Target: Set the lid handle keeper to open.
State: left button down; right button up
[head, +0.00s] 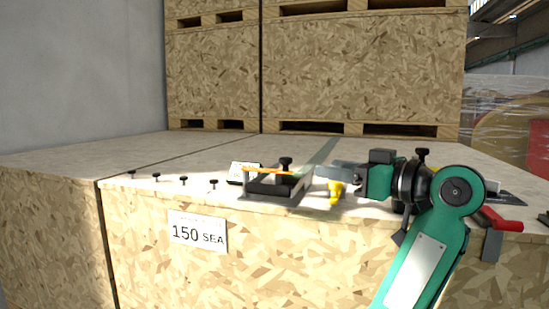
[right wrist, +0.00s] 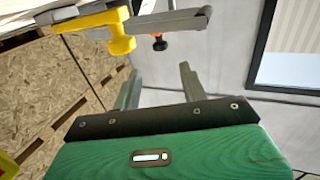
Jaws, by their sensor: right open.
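A yellow piece (head: 335,192), which may be the lid handle keeper, sits at the front edge of the crate top in the head view. In the right wrist view the yellow piece (right wrist: 118,36) is beyond the fingertips, beside a grey bar (right wrist: 172,20). A small black and orange knob (right wrist: 160,43) shows below that bar. My right gripper (head: 330,170) is open and empty, just above and behind the yellow piece in the head view. Its two fingers (right wrist: 161,72) are apart, and no contact shows. I cannot tell the keeper's setting. My left gripper is not in view.
A dark tray-like fixture (head: 270,188) with an orange strip and black knob stands left of my gripper. Several black pegs (head: 183,181) line the front edge. A red-handled tool (head: 500,220) lies at right. Stacked crates (head: 350,70) stand behind. The left crate top is clear.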

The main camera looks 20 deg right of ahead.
aim_at(291, 160)
jog(key=p+x, duration=0.1)
jog(key=x, duration=0.1)
jog(key=p+x, duration=0.2)
jog(key=x, duration=0.1)
jog(key=p+x, duration=0.1)
jog(key=x, duration=0.2)
jog(key=shift+a+r, duration=0.1)
jog(key=shift+r, duration=0.2)
jog(key=p+x, duration=0.1)
jog(key=x, duration=0.1)
jog(key=shift+w+a+p, duration=0.15)
jog(key=shift+w+p, duration=0.05)
jog(key=shift+p, duration=0.15)
jog(key=shift+w+a+f+p, duration=0.1)
jog(key=shift+w+a+p, duration=0.2)
jog(key=shift+w, duration=0.15)
jog(key=shift+w+a+f, duration=0.1)
jog(key=shift+w, duration=0.15)
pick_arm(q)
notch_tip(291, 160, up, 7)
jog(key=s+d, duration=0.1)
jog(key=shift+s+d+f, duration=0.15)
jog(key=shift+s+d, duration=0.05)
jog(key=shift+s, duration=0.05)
pick_arm(e)
grip_shut()
